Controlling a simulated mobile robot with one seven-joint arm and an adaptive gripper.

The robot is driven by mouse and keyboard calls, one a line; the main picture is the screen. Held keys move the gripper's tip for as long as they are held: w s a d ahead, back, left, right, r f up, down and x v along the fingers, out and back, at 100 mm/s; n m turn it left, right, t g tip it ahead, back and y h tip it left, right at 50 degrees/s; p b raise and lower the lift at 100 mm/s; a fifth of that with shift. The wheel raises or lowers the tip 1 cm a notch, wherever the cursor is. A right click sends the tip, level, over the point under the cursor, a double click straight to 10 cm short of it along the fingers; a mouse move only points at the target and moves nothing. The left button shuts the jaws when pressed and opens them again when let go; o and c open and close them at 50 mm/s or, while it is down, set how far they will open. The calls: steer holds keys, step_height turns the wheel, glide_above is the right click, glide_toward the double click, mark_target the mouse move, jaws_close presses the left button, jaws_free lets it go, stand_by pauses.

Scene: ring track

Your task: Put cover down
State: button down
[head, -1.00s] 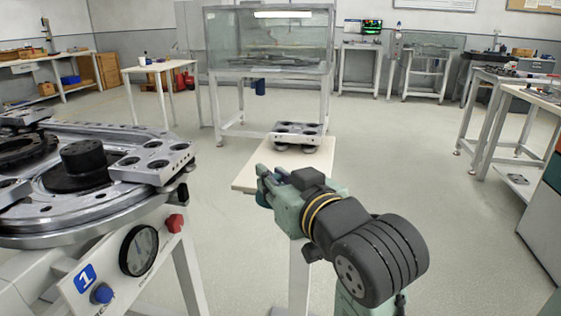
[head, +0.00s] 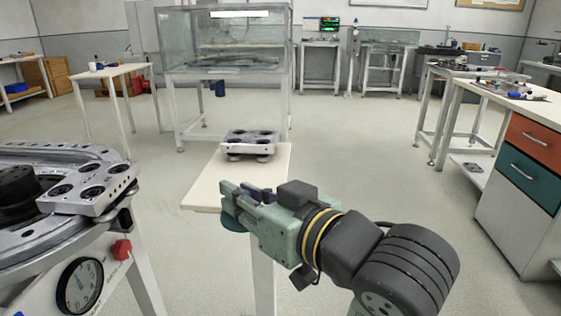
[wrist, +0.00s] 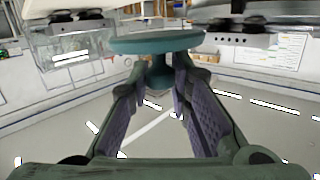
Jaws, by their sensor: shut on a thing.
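My gripper (head: 246,197) is shut on the cover, a round teal-blue disc (head: 231,222) with a short stem. In the wrist view, the fingers (wrist: 160,78) pinch the stem, and the wide cover (wrist: 155,42) is seen edge-on beyond the fingertips.
A silver carriage with round dark holes (head: 249,141) stands at the far end of the cream table. The ring track (head: 60,160), with another silver carriage (head: 90,186), is at the left. A glass tank (head: 225,45) stands behind. Workbenches line the right; open floor lies between.

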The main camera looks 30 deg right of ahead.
steer(key=shift+w+d+r+p, duration=0.1)
steer(key=shift+w+r+p, duration=0.15)
steer(key=shift+w+p, duration=0.4)
steer(key=w+d+p, duration=0.1)
steer(key=w+p, duration=0.1)
steer(key=w, duration=0.2)
steer(key=w+d+f+p, duration=0.1)
steer(key=w+p, duration=0.1)
steer(key=w, duration=0.3)
steer(key=w+d+p, duration=0.2)
steer(key=w, duration=0.2)
steer(key=shift+w+f, duration=0.25)
steer(key=shift+f, duration=0.15)
steer(key=shift+w+f, duration=0.15)
steer(key=shift+w, duration=0.1)
steer(key=shift+d+f, duration=0.1)
steer(key=shift+f, duration=1.6)
